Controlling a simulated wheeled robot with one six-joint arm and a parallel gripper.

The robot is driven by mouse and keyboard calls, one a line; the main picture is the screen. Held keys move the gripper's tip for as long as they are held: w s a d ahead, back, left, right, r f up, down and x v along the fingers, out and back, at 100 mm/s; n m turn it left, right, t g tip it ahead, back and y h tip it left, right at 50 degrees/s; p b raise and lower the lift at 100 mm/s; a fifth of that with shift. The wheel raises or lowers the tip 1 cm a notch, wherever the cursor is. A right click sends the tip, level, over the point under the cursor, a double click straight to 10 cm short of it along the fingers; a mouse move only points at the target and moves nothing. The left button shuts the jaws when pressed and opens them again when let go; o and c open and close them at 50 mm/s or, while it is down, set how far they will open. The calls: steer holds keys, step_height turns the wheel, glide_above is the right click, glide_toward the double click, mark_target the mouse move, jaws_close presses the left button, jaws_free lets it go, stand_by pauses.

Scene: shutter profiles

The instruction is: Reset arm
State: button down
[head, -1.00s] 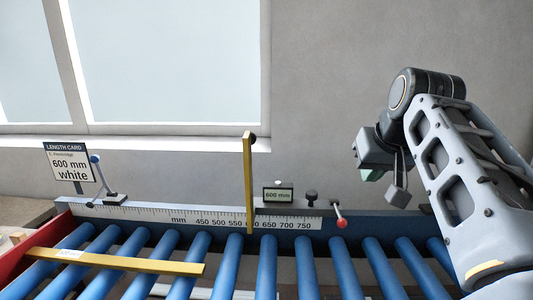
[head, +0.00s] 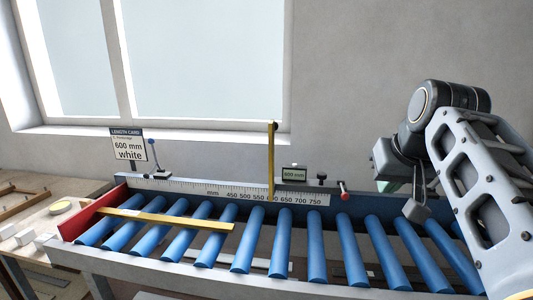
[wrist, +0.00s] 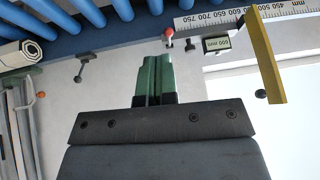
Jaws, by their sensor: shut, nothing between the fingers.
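My gripper (wrist: 153,80) shows in the wrist view with its two green fingers together and nothing between them. In the head view my arm is raised at the right, and the gripper is mostly hidden behind its links, above the right part of the roller conveyor. A yellow upright stop (head: 271,160) stands at the ruler, near the 600 mark. It also shows in the wrist view (wrist: 265,60). My gripper is apart from both.
The length card (head: 128,146) reads 600 mm white. A small display (head: 293,174) reads 600 mm beside a red-knobbed lever (head: 344,186). The ruler (head: 215,189) runs along the conveyor's back. A wooden table (head: 50,205) with pale blocks stands left. The right rollers are bare.

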steer(key=s+a+f+g, duration=0.1)
steer(key=s+a+f, duration=0.2)
steer(key=f, duration=1.1)
steer(key=s+a+f+n+g, duration=0.1)
steer(key=s+a+f, duration=0.2)
steer(key=f, duration=1)
steer(key=shift+s+a+f+g, duration=0.25)
steer(key=shift+s+f+g, duration=0.1)
steer(key=shift+s, duration=0.6)
